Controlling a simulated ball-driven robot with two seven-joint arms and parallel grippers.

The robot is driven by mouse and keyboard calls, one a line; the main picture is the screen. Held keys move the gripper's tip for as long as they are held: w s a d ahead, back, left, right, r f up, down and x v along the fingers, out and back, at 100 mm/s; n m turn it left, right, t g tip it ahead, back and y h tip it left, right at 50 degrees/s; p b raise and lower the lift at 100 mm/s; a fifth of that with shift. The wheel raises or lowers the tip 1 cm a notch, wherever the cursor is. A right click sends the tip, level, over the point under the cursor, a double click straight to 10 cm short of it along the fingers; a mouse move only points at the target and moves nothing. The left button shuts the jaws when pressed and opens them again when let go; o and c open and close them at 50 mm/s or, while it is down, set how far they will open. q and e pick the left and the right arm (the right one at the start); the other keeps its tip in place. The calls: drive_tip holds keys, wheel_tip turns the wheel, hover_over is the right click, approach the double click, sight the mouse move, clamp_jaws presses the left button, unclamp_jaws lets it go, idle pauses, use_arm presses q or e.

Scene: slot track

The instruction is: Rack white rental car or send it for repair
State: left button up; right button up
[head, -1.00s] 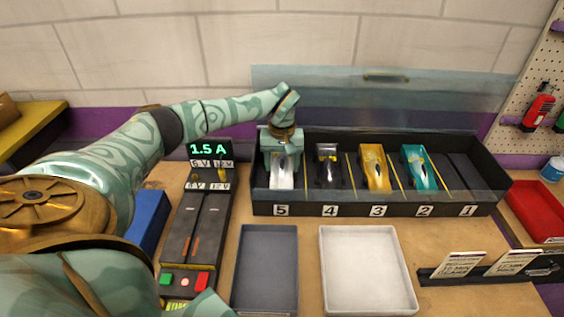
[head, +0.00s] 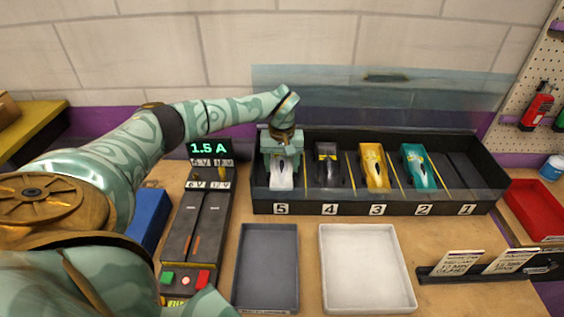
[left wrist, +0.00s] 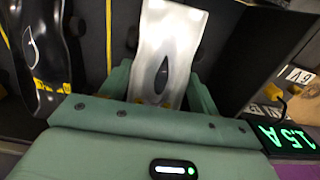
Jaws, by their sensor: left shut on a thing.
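The white car (head: 283,176) sits in slot 5 at the left end of the black rack (head: 365,208). My left gripper (head: 281,160) is over its rear part and shut on it. In the left wrist view the white car (left wrist: 163,55) lies between the gripper's fingers (left wrist: 160,88). A black car (head: 327,165), a yellow car (head: 375,166) and a teal car (head: 419,167) stand in slots 4, 3 and 2. Slot 1 (head: 464,175) is empty. My right gripper is not in view.
The test track (head: 196,225) left of the rack reads 1.5 A. A grey tray (head: 268,229) and a white tray (head: 361,229) lie empty in front of the rack. Cards (head: 459,264) stand at right, a red tray (head: 535,210) beyond. The rack's clear lid (head: 385,95) is raised.

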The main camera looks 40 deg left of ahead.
use_arm(q)
drive_tip(key=shift+f, duration=0.15)
idle(0.5)
drive_tip(key=o, duration=1.3)
drive_tip(key=shift+c, duration=0.2)
wheel_tip(320, 180, up, 10)
drive_tip(key=p, duration=0.9)
drive_tip(key=shift+p, duration=0.4)
drive_tip(key=shift+f, duration=0.1)
